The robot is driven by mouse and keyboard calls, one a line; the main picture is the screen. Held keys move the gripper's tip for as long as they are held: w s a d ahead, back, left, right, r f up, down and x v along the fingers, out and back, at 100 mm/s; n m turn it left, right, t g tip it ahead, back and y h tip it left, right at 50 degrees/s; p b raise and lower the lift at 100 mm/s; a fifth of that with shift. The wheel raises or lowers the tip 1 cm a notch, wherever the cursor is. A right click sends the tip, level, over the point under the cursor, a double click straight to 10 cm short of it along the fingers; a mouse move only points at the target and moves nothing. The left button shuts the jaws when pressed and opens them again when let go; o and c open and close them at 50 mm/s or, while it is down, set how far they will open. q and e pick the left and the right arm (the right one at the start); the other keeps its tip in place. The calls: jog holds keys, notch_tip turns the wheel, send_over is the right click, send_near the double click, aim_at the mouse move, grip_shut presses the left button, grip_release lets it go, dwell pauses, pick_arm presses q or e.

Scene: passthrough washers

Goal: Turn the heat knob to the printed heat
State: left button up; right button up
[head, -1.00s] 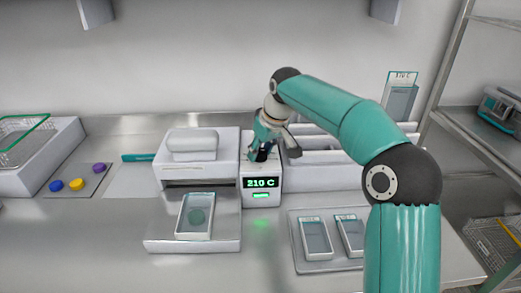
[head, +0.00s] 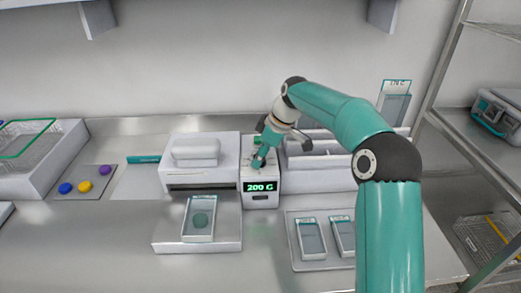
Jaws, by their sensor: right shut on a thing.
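The white heat control unit (head: 261,201) stands in the middle of the counter, right of the sealing machine. Its green display (head: 260,187) reads 200 C. My right gripper (head: 260,160) is on top of the unit, pointing down, shut on the heat knob. The fingers hide most of the knob. My left gripper is out of view.
A tray (head: 300,262) with two pouches lies front right. Blue, yellow and purple discs (head: 85,187) lie on a mat at left, beside a wire basket (head: 25,140).

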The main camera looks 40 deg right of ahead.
jog(key=shift+d+r+n+p, duration=0.1)
jog(key=shift+n+p, duration=0.2)
jog(key=shift+n, duration=0.2)
jog(key=o, duration=1.1)
jog(key=shift+o, duration=0.2)
jog(key=v, duration=1.1)
jog(key=shift+d+r, duration=0.3)
jog(key=shift+r, duration=0.05)
